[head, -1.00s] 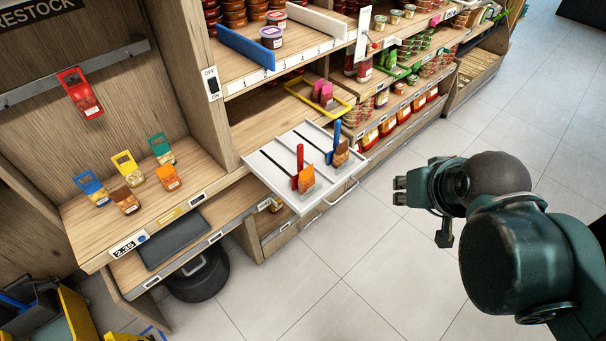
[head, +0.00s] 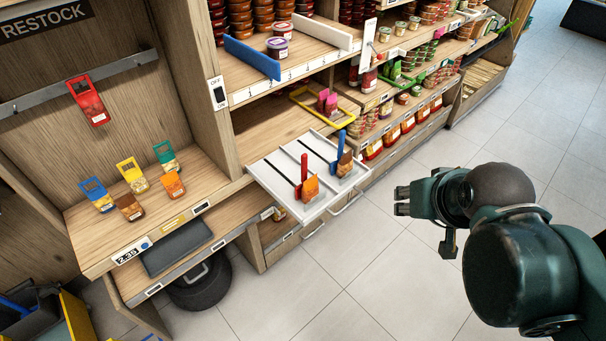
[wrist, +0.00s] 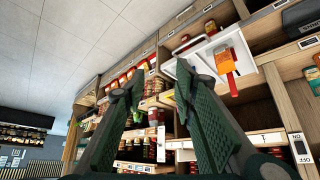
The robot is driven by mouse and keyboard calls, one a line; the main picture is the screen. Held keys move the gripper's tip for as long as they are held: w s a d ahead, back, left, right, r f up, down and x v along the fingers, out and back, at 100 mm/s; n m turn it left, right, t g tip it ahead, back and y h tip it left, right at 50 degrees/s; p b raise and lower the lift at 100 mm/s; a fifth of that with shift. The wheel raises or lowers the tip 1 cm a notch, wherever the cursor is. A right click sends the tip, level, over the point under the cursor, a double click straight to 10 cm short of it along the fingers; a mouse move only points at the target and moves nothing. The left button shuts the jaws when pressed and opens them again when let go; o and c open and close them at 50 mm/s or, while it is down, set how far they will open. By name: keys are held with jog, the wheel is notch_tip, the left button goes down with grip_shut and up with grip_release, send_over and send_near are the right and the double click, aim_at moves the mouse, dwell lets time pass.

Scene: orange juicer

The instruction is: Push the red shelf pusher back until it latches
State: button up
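The red shelf pusher (head: 304,168) stands upright in a slot of a white pull-out tray (head: 262,174), with an orange packet (head: 311,188) right in front of it. A blue pusher (head: 340,143) stands in the slot to its right, with a brown packet (head: 346,164) against it. My gripper (head: 402,201) is to the right of the tray, over the floor, well apart from the pusher. In the wrist view its two fingers (wrist: 158,78) are spread and empty. That view is upside down; the tray (wrist: 204,64) and orange packet (wrist: 224,62) show beyond the right finger.
Shelves with tubs and jars stand behind the tray; a blue divider (head: 252,57) is on the upper shelf. Several coloured packets stand on the left shelf, under a rail with a red packet (head: 88,101). The tiled floor (head: 400,285) in front is clear.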

jog(key=w, duration=0.1)
jog(key=n+g+y+p, duration=0.35)
jog(key=n+p, duration=0.55)
jog(key=p, duration=0.4)
send_near(305, 155)
jog(key=x, duration=0.7)
jog(key=shift+d+f, duration=0.15)
jog(key=shift+f, duration=0.1)
jog(key=shift+w+a+f, duration=0.35)
jog(key=shift+a+f, duration=0.1)
jog(key=shift+f, duration=0.1)
jog(key=shift+f, duration=0.2)
jog(key=x, duration=0.7)
jog(key=shift+f, duration=0.25)
jog(key=shift+c, duration=0.2)
